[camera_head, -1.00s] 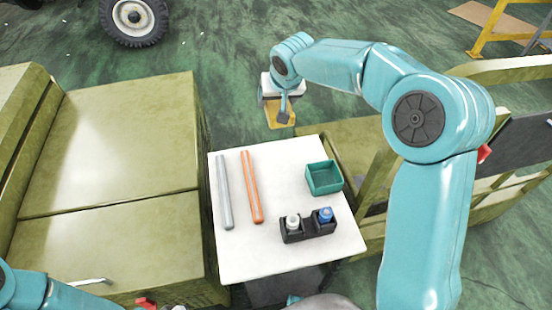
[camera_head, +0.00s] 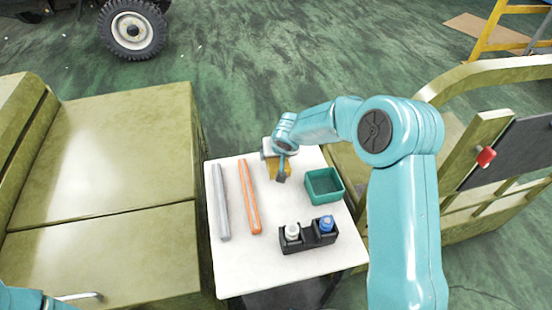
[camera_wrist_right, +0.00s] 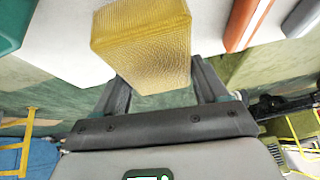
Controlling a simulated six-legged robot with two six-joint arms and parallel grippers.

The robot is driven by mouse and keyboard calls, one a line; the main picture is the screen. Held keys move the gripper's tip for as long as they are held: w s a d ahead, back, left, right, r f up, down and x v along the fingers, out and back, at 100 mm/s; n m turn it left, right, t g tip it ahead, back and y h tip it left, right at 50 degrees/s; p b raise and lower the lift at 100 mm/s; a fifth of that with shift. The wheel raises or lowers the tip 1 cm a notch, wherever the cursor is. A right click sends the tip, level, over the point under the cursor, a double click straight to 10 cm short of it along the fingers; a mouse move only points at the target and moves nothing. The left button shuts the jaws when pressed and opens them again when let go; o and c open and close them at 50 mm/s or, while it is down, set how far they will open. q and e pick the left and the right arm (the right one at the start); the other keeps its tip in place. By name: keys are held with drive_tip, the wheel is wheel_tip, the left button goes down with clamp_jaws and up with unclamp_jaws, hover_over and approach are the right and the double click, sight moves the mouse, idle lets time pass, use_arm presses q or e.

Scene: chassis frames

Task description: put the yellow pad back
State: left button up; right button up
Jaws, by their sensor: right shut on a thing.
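The yellow pad (camera_wrist_right: 145,40) is a thick block with a fine mesh texture. My right gripper (camera_wrist_right: 160,85) is shut on it, with a finger on each side, in the right wrist view. In the head view the pad (camera_head: 273,167) shows partly behind my right gripper (camera_head: 282,177), over the far part of the white table top (camera_head: 285,262). I cannot tell whether the pad touches the table. My left arm shows only at the bottom left corner of the head view; its gripper is out of view.
A green open box (camera_head: 324,186) stands right of the pad. A grey rod (camera_head: 220,200) and an orange rod (camera_head: 249,195) lie to the left. A black holder (camera_head: 310,238) with a white and a blue bottle stands nearer. Olive seats and frames flank the table.

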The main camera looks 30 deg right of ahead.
drive_tip(key=shift+f, duration=0.75)
drive_tip(key=shift+f+b, duration=0.2)
drive_tip(key=shift+b, duration=0.1)
drive_tip(key=o, duration=1.4)
drive_tip(key=shift+w+r, duration=0.1)
drive_tip(key=shift+r, duration=0.1)
